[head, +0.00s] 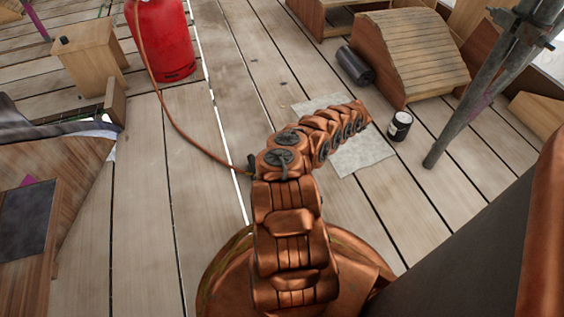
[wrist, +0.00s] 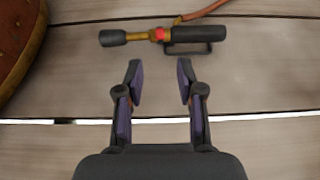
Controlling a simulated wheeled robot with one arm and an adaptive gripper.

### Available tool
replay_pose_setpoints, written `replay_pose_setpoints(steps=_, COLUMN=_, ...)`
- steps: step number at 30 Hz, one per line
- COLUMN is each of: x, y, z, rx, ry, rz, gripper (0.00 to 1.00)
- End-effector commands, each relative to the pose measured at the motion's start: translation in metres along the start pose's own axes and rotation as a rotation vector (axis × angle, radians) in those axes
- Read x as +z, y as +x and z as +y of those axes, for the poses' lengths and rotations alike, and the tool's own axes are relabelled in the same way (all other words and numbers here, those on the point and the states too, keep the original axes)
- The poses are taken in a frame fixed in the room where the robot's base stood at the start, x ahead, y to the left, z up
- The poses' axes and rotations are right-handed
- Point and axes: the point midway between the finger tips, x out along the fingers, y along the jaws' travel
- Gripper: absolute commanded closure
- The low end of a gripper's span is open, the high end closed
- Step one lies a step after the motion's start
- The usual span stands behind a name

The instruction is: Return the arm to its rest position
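My copper-coloured arm (head: 290,215) rises from its round base and bends over the plank floor in the head view. My gripper (wrist: 157,85) shows in the wrist view, its two fingers spread apart with nothing between them. It hangs above the planks, and the arm hides it in the head view. A torch (wrist: 195,34) with a black nozzle, brass fitting and dark handle lies on the planks beyond the fingertips, apart from them. The arm covers most of the torch in the head view.
An orange hose (head: 178,122) runs from the red gas cylinder (head: 163,40) towards the torch. A small can (head: 400,126), a grey sheet (head: 360,152), a dark roll (head: 354,66), a slatted wooden piece (head: 412,55) and metal poles (head: 480,90) stand right.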

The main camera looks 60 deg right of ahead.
Motion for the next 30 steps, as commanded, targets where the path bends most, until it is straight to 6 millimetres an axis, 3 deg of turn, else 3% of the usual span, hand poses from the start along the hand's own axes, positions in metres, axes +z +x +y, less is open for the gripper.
replay_pose_setpoints(steps=23, x=0.001, y=-0.007, z=0.000, rx=0.001, ry=0.000, rz=-0.001, gripper=0.62)
replay_pose_setpoints(steps=26, x=0.011, y=-0.007, z=-0.004, rx=0.005, ry=-0.010, rz=-0.004, gripper=0.62)
replay_pose_setpoints(steps=30, x=0.056, y=-0.003, z=-0.020, rx=0.026, ry=-0.057, rz=-0.018, gripper=0.62)
